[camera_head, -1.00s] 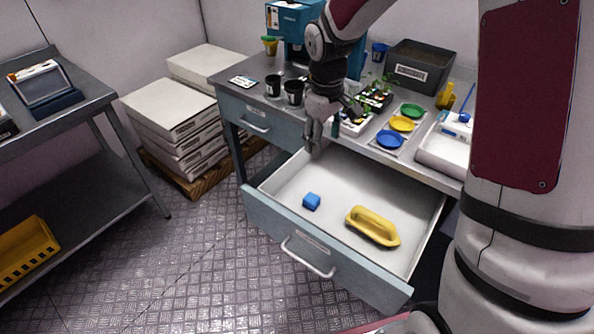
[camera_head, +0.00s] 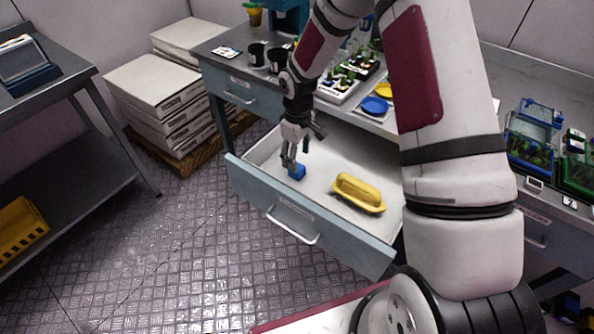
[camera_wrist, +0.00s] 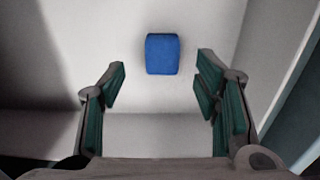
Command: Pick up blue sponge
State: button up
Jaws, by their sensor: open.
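The blue sponge (camera_head: 297,172) is a small block lying on the white floor of the open drawer (camera_head: 318,196). In the wrist view the sponge (camera_wrist: 162,54) lies ahead of my gripper (camera_wrist: 158,84), centred between its fingers but beyond their tips. My gripper (camera_head: 294,162) is open and empty, with green pads on its fingers. In the head view it reaches down into the drawer, its fingers close to the sponge and partly in front of it. I cannot tell from the head view whether they touch.
The drawer's front panel (camera_head: 290,212) and walls surround both. The bench above holds dark cups (camera_head: 257,56), seedlings and a blue plate (camera_head: 375,105).

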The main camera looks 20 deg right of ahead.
aim_at(299, 168)
jog(key=shift+s+f, duration=0.15)
jog(key=shift+f, duration=1.2)
jog(key=shift+s+f, duration=0.1)
jog(key=shift+f, duration=1.25)
jog(key=c, duration=0.9)
jog(key=shift+r, duration=0.1)
notch_tip(299, 168, up, 10)
jog(key=shift+f, duration=0.1)
jog(key=shift+c, duration=1.1)
